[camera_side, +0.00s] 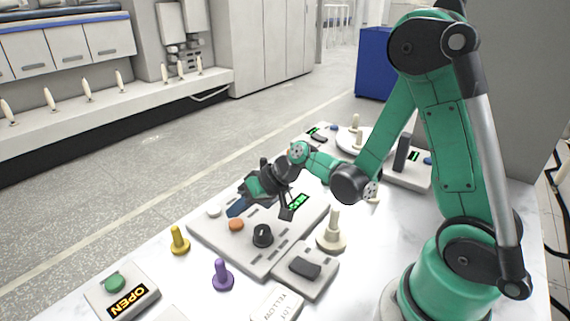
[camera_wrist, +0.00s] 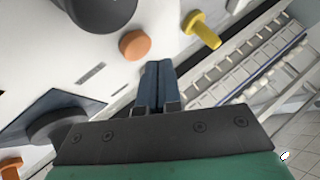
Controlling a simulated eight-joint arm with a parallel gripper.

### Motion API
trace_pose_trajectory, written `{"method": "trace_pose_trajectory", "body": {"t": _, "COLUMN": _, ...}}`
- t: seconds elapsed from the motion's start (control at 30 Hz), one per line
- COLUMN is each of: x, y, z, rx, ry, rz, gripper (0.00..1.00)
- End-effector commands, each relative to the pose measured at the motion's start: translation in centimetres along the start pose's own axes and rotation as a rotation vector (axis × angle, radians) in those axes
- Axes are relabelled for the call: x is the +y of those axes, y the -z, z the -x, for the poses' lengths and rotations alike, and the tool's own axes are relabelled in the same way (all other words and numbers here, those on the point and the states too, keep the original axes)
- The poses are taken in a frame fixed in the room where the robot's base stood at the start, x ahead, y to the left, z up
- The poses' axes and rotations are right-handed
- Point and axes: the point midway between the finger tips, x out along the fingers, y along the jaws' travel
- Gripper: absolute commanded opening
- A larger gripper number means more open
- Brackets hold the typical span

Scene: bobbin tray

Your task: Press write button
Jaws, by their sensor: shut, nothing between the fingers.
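A grey control panel (camera_side: 210,236) lies on the white table. It carries an orange button (camera_side: 236,225), a pale button (camera_side: 214,211), a black knob (camera_side: 263,235) and a small green-lit display (camera_side: 298,203). No "write" label can be read. My gripper (camera_side: 237,208) is shut and empty, its blue fingers over the panel near the orange and pale buttons. In the wrist view the shut fingertips (camera_wrist: 158,66) point just right of and below the orange button (camera_wrist: 133,44). Contact with either button cannot be told.
A yellow bobbin (camera_side: 179,241), a purple bobbin (camera_side: 222,275) and a cream bobbin (camera_side: 332,232) stand around the panel. A box with a black rocker (camera_side: 305,267) sits in front. A green button beside an OPEN label (camera_side: 127,301) is at the front left.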

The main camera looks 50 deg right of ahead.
Motion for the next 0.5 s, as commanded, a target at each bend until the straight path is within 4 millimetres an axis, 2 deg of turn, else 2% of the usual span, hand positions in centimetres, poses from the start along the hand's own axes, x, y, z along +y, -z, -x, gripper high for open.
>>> {"method": "trace_pose_trajectory", "body": {"t": 0.5, "x": 0.40, "y": -0.41, "z": -0.56, "rx": 0.000, "ry": 0.000, "rz": 0.000, "gripper": 0.00}}
